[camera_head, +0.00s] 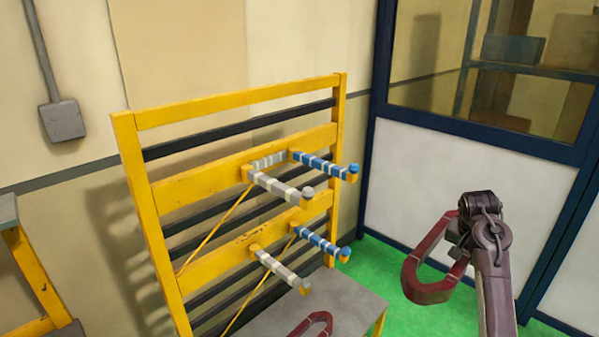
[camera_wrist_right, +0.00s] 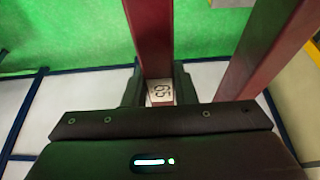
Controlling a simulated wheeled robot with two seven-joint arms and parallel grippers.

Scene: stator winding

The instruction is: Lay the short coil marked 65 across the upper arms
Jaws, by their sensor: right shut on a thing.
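A dark red loop-shaped coil (camera_head: 429,291) is in my right gripper (camera_head: 466,236), right of the rack in the head view. In the right wrist view the jaws (camera_wrist_right: 159,88) close on one side of the coil (camera_wrist_right: 150,35), at a pale tag (camera_wrist_right: 161,93) that appears to read 65. The coil is in the air, apart from the rack. The upper arms are a grey-and-white banded arm (camera_head: 276,186) and a blue banded arm (camera_head: 323,166). Both stick out from the yellow rack (camera_head: 190,190) and carry no coil. My left gripper is not in view.
Two lower arms, one grey (camera_head: 277,267) and one blue (camera_head: 318,241), sit below and are bare. Another red coil (camera_head: 314,323) lies on the grey bench top (camera_head: 350,300), partly cut off. A blue-framed partition (camera_head: 450,185) stands behind the coil, above green floor (camera_head: 370,248).

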